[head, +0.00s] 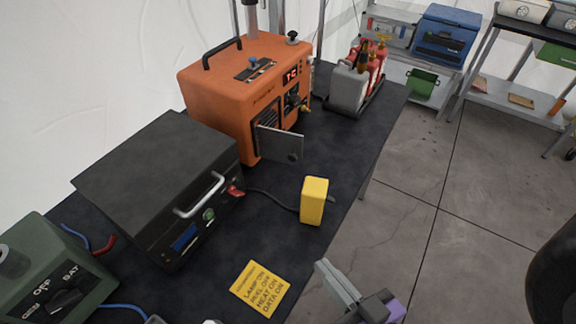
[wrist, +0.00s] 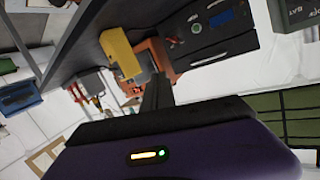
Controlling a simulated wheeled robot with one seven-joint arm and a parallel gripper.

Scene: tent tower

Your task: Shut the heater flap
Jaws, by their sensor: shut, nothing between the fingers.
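The orange heater (head: 230,90) stands on the dark table in the head view. Its grey flap (head: 281,144) stands open, swung out from the front near a dark vent opening. My gripper (head: 338,287) is at the lower middle of the head view, beside the table's front edge, apart from the heater and the flap. Its fingers are shut with nothing between them. In the wrist view my gripper's dark fingers (wrist: 157,92) point toward the orange heater (wrist: 162,58), which they partly cover. The flap cannot be made out clearly there.
A yellow box (head: 313,201) stands between my gripper and the flap. A black case with a handle (head: 155,180) is left of it. A yellow note (head: 260,287) lies near the front edge. Grey and red canisters (head: 347,86) stand right of the heater.

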